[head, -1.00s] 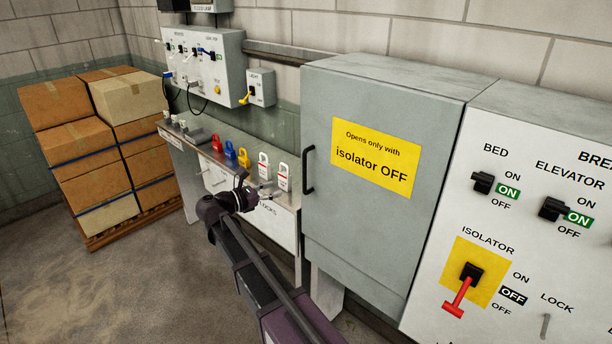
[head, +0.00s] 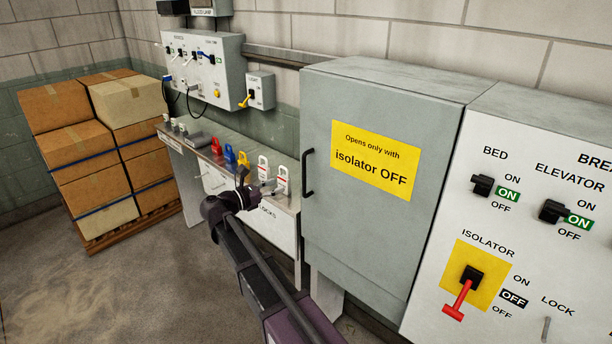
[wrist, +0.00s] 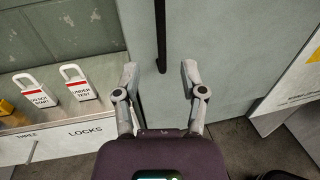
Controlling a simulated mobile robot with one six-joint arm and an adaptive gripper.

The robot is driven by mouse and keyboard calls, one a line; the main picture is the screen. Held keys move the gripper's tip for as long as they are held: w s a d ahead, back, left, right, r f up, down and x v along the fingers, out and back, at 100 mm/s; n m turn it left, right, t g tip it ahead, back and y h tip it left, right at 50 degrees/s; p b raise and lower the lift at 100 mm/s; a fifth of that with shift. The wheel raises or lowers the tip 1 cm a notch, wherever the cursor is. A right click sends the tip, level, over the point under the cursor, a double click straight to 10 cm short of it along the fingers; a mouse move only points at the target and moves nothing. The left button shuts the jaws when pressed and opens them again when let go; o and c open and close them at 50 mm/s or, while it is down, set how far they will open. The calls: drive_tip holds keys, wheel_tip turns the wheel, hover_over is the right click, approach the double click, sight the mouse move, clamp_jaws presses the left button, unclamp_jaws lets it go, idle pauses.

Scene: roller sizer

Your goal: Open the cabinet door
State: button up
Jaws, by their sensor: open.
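The grey cabinet door (head: 345,225) is shut and carries a yellow sign (head: 376,160) reading "Opens only with isolator OFF". Its black bar handle (head: 307,172) is upright on the door's left edge. In the wrist view the handle (wrist: 160,38) comes down from the top, with its lower end just beyond and between my fingertips. My gripper (wrist: 158,72) is open and empty, not closed on the handle. In the head view my gripper (head: 262,186) is left of the handle, in front of the locks shelf. The red isolator lever (head: 459,299) points down-left beside a highlighted OFF label.
A breaker panel (head: 520,220) adjoins the cabinet on the right. A shelf marked LOCKS (head: 272,222) with several coloured padlocks stands left of the cabinet. Stacked boxes (head: 95,150) sit on a pallet at far left. The floor (head: 100,290) in front is clear.

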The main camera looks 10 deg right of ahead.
hover_over(305, 193)
drive_tip(key=shift+w, duration=0.4)
drive_tip(key=shift+c, duration=0.2)
clamp_jaws()
